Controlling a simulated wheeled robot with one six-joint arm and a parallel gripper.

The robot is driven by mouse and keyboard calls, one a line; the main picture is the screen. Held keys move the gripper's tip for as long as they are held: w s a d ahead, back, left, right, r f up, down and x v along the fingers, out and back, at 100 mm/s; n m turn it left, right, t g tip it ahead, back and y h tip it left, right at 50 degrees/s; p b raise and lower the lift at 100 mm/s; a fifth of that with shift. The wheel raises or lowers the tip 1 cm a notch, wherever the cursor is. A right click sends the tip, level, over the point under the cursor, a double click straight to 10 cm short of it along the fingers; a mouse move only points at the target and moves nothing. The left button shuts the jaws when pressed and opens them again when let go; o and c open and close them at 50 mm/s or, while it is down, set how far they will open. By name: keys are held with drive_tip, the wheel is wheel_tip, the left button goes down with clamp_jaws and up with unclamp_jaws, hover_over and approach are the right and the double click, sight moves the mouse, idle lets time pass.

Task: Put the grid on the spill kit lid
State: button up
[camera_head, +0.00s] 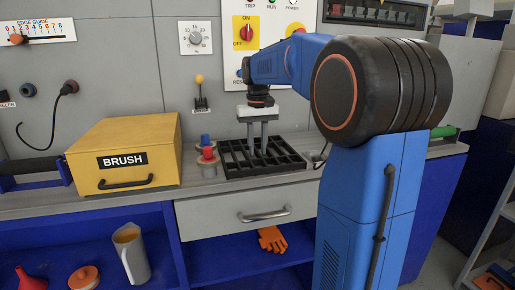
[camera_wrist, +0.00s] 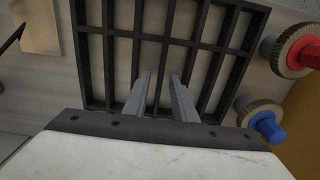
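The black grid (camera_head: 232,163) lies flat on the counter, right of the yellow box. In the wrist view the grid (camera_wrist: 82,55) fills the upper middle, with several long bars and a few cross bars. My gripper (camera_head: 257,150) points down over the middle of the grid. In the wrist view my gripper (camera_wrist: 160,77) shows its two grey fingers apart, with tips close to the bars near one bar. I cannot tell whether they touch it. I cannot make out a spill kit lid in either view.
A yellow box (camera_head: 145,165) marked BRUSH stands left of the grid. Red and blue knobbed parts (camera_head: 208,158) stand close beside the grid. A control panel (camera_head: 250,40) is on the wall behind. Below are a drawer (camera_head: 255,212) and a blue shelf with a jug (camera_head: 132,252).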

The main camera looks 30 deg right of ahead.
sight(257, 150)
wheel_tip(257, 150, up, 12)
idle(0.6)
drive_tip(key=s+a+f+t, duration=0.1)
drive_tip(key=s+a+f, duration=0.3)
drive_tip(key=s, duration=0.3)
drive_tip(key=s+a+f+n+t, duration=0.1)
drive_tip(key=s+a+f, duration=0.3)
drive_tip(key=s+f, duration=0.2)
drive_tip(key=s+a+f+n+t, duration=0.1)
drive_tip(key=s+a+f, duration=0.3)
drive_tip(key=s, duration=0.5)
wheel_tip(257, 150, down, 2)
drive_tip(key=shift+s+a+f+t, duration=0.1)
drive_tip(key=shift+s+a+t, duration=0.05)
drive_tip(key=shift+s+t, duration=0.15)
drive_tip(key=shift+o, duration=0.4)
drive_tip(key=s+a+f+n+t, duration=0.1)
drive_tip(key=s+a+f, duration=0.1)
drive_tip(key=s+f, duration=0.5)
wheel_tip(257, 150, down, 2)
drive_tip(key=shift+s+f, duration=0.15)
drive_tip(key=shift+f, duration=0.1)
drive_tip(key=shift+a, duration=0.1)
